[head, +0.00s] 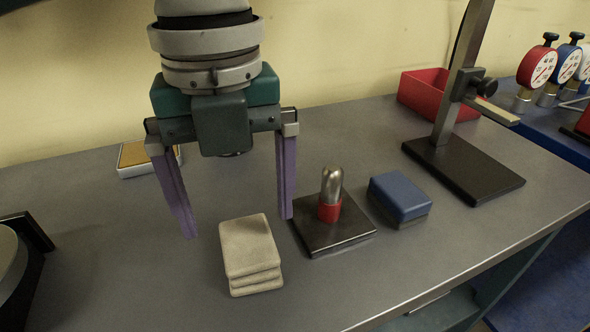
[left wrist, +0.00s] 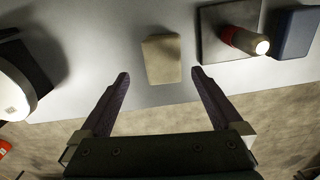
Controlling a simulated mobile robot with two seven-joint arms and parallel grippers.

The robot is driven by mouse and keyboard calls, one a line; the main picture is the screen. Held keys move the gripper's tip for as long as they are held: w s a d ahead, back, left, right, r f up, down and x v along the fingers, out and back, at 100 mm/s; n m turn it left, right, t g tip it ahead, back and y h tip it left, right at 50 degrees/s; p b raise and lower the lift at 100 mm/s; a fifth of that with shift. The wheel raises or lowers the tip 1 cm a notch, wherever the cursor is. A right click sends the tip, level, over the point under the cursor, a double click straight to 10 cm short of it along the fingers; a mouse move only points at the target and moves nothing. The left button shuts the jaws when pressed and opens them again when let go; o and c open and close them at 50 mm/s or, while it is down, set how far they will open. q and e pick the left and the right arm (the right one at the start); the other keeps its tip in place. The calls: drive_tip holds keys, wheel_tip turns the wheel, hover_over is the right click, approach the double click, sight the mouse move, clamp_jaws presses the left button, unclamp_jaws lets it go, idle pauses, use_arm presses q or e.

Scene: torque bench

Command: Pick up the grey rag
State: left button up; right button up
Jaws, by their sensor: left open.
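The grey rag (head: 250,246) is a folded beige-grey stack of cloth lying flat on the grey bench top, near the front middle in the head view. In the left wrist view the rag (left wrist: 161,60) lies ahead of and between the two fingertips. My left gripper (head: 238,226) is open and empty, its purple fingers pointing down above the bench, apart from the rag. Its fingers also show in the left wrist view (left wrist: 160,74). My right gripper is not in view.
A black base with a red-collared metal post (head: 330,196) stands close right of the rag. Beyond it are a blue block (head: 400,197) and a black stand (head: 465,170). A red bin (head: 424,94) and dial gauges (head: 536,67) are at back right. A yellow-topped box (head: 133,157) lies behind.

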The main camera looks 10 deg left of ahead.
sight(250, 242)
use_arm(q)
drive_tip(key=f, duration=0.6)
drive_tip(key=shift+w+d+b, duration=0.1)
drive_tip(key=shift+d+b, duration=0.2)
drive_tip(key=shift+d, duration=0.05)
drive_tip(key=shift+r, duration=0.1)
drive_tip(key=shift+c, duration=0.4)
drive_tip(key=c, duration=1.3)
drive_tip(key=shift+r, duration=0.1)
wheel_tip(250, 242, up, 20)
drive_tip(key=p, duration=0.2)
drive_tip(key=shift+p, duration=0.3)
